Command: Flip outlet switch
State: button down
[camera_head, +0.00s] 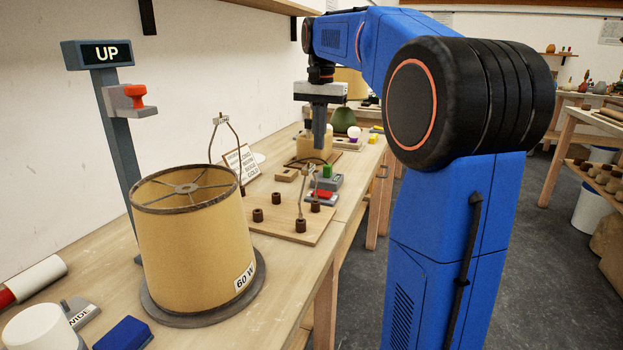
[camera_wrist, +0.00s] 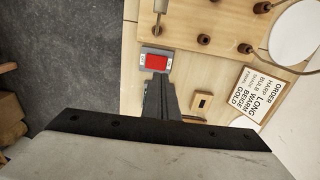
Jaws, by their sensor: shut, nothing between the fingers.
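I cannot tell for sure which of these is the outlet switch. My gripper (camera_head: 319,146) points down above the bench, beyond the grey box in the head view. In the wrist view its shut, empty fingers (camera_wrist: 158,82) end just below the red piece. Contact cannot be judged.
A wooden board (camera_head: 290,226) with brown posts and a wire harp lies on the bench. An order card (camera_head: 241,164) stands behind. A large beige shade (camera_head: 192,235) and an UP sign post (camera_head: 120,130) fill the near left.

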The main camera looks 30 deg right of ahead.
aim_at(322, 193)
jog(key=shift+w+d+r, duration=0.15)
jog(key=shift+w+d, duration=0.2)
jog(key=shift+w, duration=0.4)
notch_tip(322, 193, down, 14)
jog(key=shift+a+f, duration=0.1)
jog(key=shift+w, duration=0.1)
dwell(0.5)
jog(key=shift+f, duration=0.1)
dwell(0.4)
jog(key=shift+s+d+r, duration=0.3)
jog(key=shift+s+d, duration=0.15)
jog(key=shift+s, duration=0.15)
